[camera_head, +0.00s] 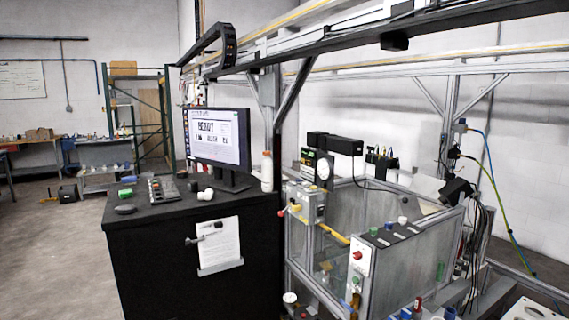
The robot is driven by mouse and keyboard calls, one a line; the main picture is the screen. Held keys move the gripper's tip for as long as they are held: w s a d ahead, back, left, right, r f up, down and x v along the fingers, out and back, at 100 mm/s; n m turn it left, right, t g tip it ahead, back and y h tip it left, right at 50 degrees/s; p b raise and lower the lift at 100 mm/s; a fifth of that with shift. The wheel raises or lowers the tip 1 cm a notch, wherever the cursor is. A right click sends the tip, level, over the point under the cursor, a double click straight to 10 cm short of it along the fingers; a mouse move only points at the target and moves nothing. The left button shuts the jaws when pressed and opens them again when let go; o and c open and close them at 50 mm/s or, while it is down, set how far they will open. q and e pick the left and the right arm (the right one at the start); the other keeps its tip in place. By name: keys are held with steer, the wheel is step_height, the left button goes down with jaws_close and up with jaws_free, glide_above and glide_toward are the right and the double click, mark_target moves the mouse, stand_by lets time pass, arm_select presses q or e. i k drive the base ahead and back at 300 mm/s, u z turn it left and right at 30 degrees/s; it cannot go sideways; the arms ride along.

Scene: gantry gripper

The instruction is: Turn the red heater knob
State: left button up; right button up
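A red knob (357,255) sits on the upright white panel (360,268) at the front of the metal-framed tank, right of centre. A second red knob (282,213) sticks out at the left side of a grey box (309,203) on the tank's left corner. I cannot tell from this view which of them is the heater knob, and any markings are too small to read. Neither of my grippers shows in the head view.
A black cabinet (190,262) with a monitor (217,137) stands left of the tank (395,266). Gantry beams (400,46) cross overhead. Cables (489,182) hang at the right. A white plate with holes (529,311) is at the lower right. Open floor (57,245) lies at the left.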

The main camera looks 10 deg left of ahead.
mark_target(357, 255)
steer(key=u, duration=0.65)
steer(key=i, duration=0.7)
steer(key=u, duration=0.65)
steer(key=i, duration=0.65)
steer(key=z, duration=0.7)
steer(key=i, duration=0.8)
steer(key=z, duration=0.75)
